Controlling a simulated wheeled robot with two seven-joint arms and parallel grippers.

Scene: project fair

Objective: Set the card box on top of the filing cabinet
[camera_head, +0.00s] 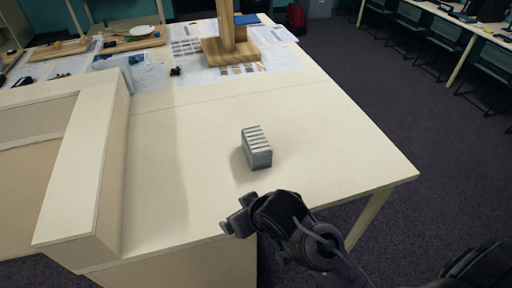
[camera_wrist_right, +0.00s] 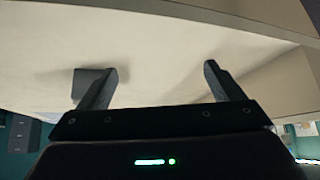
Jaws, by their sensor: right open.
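A small grey box with a ridged, striped top, which looks like the card box (camera_head: 258,155), stands upright on the cream table (camera_head: 330,165). My right gripper (camera_head: 235,215) is open and empty near the table's front edge, on the near side of the box and apart from it. In the right wrist view the open fingers (camera_wrist_right: 161,70) have bare table surface between them. A grey block, probably the box (camera_wrist_right: 88,82), shows beside and partly behind the left finger. I cannot clearly identify the filing cabinet; a grey unit (camera_head: 319,9) stands far back. My left gripper is out of view.
A raised cream panel (camera_head: 85,170) stands at the table's left. A wooden stand (camera_head: 232,48) and printed sheets (camera_head: 280,58) are at the back. The table right of the box is clear. Dark carpet (camera_head: 400,120) and chairs (camera_head: 445,35) lie beyond the right edge.

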